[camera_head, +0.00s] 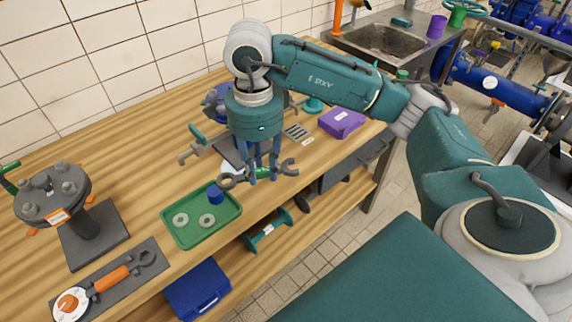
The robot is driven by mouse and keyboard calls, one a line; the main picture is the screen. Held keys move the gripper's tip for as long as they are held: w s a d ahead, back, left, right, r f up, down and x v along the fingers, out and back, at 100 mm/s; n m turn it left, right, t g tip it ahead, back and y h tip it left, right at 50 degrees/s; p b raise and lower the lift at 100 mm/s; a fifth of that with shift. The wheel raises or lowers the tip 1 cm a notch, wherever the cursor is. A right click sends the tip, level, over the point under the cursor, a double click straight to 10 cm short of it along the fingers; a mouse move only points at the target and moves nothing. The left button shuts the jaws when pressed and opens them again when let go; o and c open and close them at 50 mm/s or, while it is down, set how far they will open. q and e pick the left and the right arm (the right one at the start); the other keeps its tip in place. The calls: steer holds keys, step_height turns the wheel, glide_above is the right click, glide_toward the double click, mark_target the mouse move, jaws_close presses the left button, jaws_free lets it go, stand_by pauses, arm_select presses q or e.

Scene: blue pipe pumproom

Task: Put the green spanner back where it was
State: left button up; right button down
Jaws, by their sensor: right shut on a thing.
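The green spanner (263,171) has a green middle and grey ends, one at the left and an open jaw at the right. My right gripper (262,176) points down and is shut on its middle. The spanner looks held above the front part of the bench, just right of the green tray; its exact height cannot be told. My left gripper is not in view.
The green tray (223,229) holds two washers and a blue cap (215,194). A flanged fitting (52,196) stands on the wooden bench at the left. A purple box (341,122) is at the right. Behind the gripper are a tap-like fitting (195,146) and blue parts.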

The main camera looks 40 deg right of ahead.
steer(key=w+d+f+m+b, duration=0.1)
steer(key=w+d+m+b, duration=0.2)
steer(key=m, duration=0.8)
steer(key=w+d+f+m, duration=0.2)
steer(key=w+d+m, duration=0.15)
steer(key=m, duration=0.75)
steer(key=f, duration=0.2)
steer(key=d+f+p, duration=0.1)
steer(key=f, duration=0.2)
steer(key=shift+s, duration=0.1)
step_height(320, 180, down, 4)
steer(key=shift+f+p, duration=0.15)
steer(key=shift+p, duration=0.35)
steer(key=shift+f, duration=0.3)
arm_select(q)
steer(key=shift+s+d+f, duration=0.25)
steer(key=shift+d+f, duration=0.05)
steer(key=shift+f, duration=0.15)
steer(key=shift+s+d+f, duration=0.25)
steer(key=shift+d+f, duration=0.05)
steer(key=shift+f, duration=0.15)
arm_select(e)
steer(key=c, duration=1.4)
jaws_free()
steer(key=shift+o, duration=0.2)
steer(key=shift+r, duration=0.1)
